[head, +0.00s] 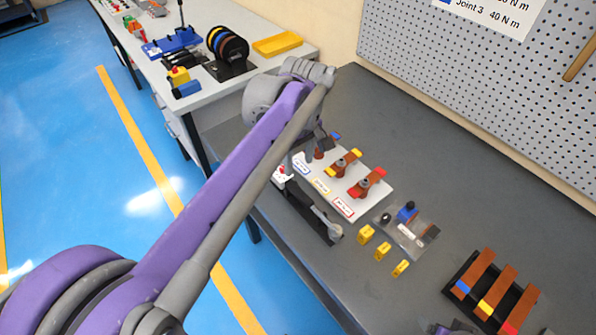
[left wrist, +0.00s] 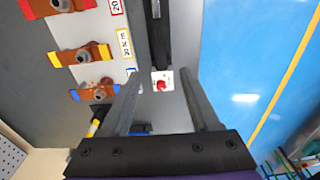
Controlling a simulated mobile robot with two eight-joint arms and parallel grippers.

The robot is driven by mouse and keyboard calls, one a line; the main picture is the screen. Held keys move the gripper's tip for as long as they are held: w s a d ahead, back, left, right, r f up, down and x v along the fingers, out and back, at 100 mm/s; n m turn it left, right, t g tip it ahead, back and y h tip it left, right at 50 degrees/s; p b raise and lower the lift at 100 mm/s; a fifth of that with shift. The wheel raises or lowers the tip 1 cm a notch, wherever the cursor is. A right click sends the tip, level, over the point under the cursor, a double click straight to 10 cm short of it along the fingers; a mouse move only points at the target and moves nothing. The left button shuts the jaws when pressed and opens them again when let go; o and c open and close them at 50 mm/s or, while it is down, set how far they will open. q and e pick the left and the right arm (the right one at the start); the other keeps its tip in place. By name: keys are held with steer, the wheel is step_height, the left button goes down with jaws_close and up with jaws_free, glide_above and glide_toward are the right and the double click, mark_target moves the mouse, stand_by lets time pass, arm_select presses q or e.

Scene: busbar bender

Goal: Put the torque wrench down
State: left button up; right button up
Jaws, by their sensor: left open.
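The torque wrench (head: 328,228) appears to lie along a long black holder (head: 304,210) at the bench's front edge. Its grey metal head shows at the near end, and my arm and gripper hide part of the far end. In the left wrist view, a grey shaft (left wrist: 155,9) shows on the black holder at the top. My left gripper (head: 300,164) is above the bench by the holder's far end. In the left wrist view, its two fingers (left wrist: 160,74) are wide apart with nothing gripped between them. A small grey shape at the head view's bottom edge may be my right gripper.
A white board (head: 318,182) with copper joints stands behind the holder. A red button (left wrist: 160,85) sits on a pale box below my fingers. Yellow blocks (head: 383,251), a clear tray (head: 398,240) and a black busbar rack (head: 462,272) are to the right. The bench's back is clear.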

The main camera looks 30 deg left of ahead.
arm_select(q)
steer(key=s+d+f+m+t, duration=0.2)
steer(key=s+d+f+m, duration=0.1)
steer(key=s+f+m, duration=0.3)
steer(key=s+d+f+m+t, duration=0.3)
steer(key=s+f+m, duration=0.3)
steer(key=s, duration=0.4)
steer(key=shift+d+m+h, duration=0.15)
steer(key=shift+m+h, duration=0.15)
steer(key=shift+m, duration=0.4)
